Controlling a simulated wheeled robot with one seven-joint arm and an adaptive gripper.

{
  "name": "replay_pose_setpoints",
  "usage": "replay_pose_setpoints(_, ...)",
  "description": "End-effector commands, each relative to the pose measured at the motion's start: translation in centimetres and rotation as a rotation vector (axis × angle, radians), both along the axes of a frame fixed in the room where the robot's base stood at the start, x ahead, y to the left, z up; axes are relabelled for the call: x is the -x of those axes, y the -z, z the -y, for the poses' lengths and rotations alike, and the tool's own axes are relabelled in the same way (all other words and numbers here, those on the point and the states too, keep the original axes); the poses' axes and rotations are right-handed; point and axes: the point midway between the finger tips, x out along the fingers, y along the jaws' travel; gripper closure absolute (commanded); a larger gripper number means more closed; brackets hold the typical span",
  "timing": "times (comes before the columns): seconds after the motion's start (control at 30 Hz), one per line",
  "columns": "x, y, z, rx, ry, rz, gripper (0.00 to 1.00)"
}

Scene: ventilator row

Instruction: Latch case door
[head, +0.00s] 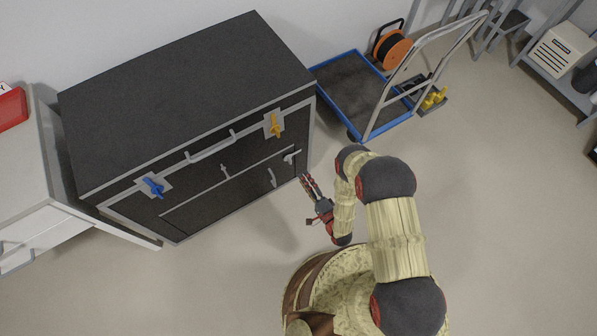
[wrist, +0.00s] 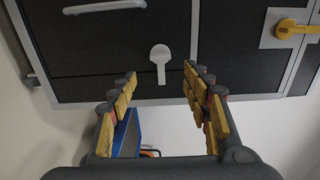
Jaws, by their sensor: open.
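The black case (head: 190,95) with grey edges stands against the wall. Its door (head: 215,195) is the lower front panel; it also shows in the wrist view (wrist: 90,45) and looks shut. A pale grey turn latch (head: 289,157) sits near the door's right upper corner. In the wrist view the latch (wrist: 160,52) has a round hub and a lever pointing down the picture; whether the lever catches the frame is unclear. My gripper (head: 306,181) is open and empty in front of it. In the wrist view its fingers (wrist: 160,78) flank the lever, apparently without touching.
A yellow latch (head: 275,125), a blue latch (head: 154,187) and a bar handle (head: 211,145) are on the upper front. A curved door handle (head: 272,178) is nearby. A blue-edged trolley (head: 350,95) stands right of the case. The floor in front is clear.

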Motion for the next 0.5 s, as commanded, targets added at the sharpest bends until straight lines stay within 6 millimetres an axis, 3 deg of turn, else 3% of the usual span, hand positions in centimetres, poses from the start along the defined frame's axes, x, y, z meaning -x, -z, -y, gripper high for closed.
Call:
replay_pose_setpoints(0.2,2.0,0.0,1.4,0.001,0.001,-0.001,0.52)
replay_pose_setpoints(0.5,2.4,0.0,1.6,0.001,0.000,0.001,0.52)
